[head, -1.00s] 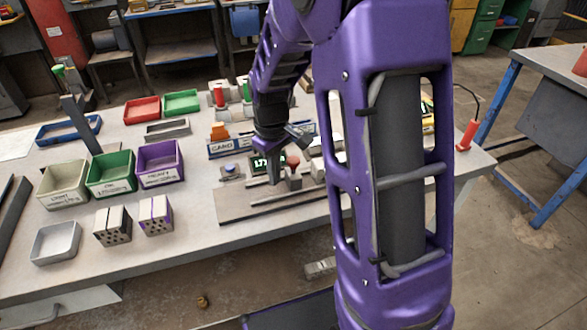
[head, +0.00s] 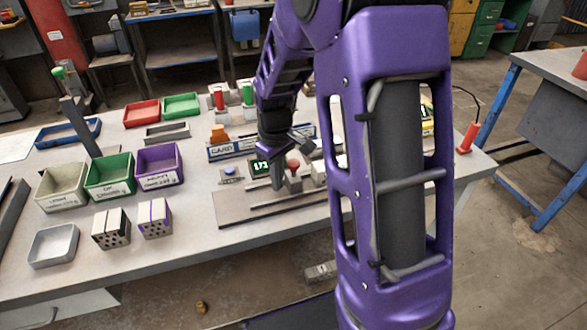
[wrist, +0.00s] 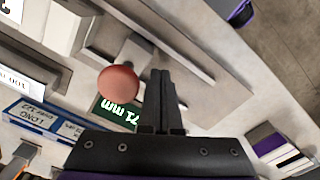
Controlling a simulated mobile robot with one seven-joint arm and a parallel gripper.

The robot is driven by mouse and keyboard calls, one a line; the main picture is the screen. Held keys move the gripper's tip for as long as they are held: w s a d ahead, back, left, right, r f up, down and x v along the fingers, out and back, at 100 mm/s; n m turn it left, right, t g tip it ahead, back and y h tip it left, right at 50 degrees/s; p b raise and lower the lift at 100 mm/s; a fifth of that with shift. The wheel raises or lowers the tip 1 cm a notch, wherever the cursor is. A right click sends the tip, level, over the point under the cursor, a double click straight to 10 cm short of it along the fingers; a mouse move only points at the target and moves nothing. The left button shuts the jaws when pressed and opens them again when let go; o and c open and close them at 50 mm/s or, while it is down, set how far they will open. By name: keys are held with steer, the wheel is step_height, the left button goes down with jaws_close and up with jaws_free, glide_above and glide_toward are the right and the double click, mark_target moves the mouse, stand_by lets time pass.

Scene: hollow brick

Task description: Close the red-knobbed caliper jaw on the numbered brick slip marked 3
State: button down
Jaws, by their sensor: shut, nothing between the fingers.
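The caliper lies on a flat board (head: 240,208) on the bench. Its red knob (head: 293,164) stands on a grey sliding jaw block (head: 293,182). My gripper (head: 278,186) is shut and empty, pointing down just left of the knob, close to the jaw block; contact cannot be told. In the wrist view the shut fingers (wrist: 161,75) are right beside the red knob (wrist: 118,83). A lit green-digit display (head: 262,167) is behind the gripper and partly covered. A pale block (head: 318,172) is right of the jaw; I cannot read a 3 on it.
Cream, green and purple (head: 160,165) bins stand at left, with two holed bricks (head: 154,220) and a grey tray (head: 53,245) in front. A blue-framed card rack (head: 235,149) stands behind the caliper. My arm hides the bench's right part.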

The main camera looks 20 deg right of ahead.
mark_target(296, 175)
steer(key=shift+d, duration=3.3)
steer(key=shift+a, duration=1)
steer(key=shift+r+p, duration=3.25)
steer(key=shift+r, duration=0.8)
steer(key=shift+a, duration=0.1)
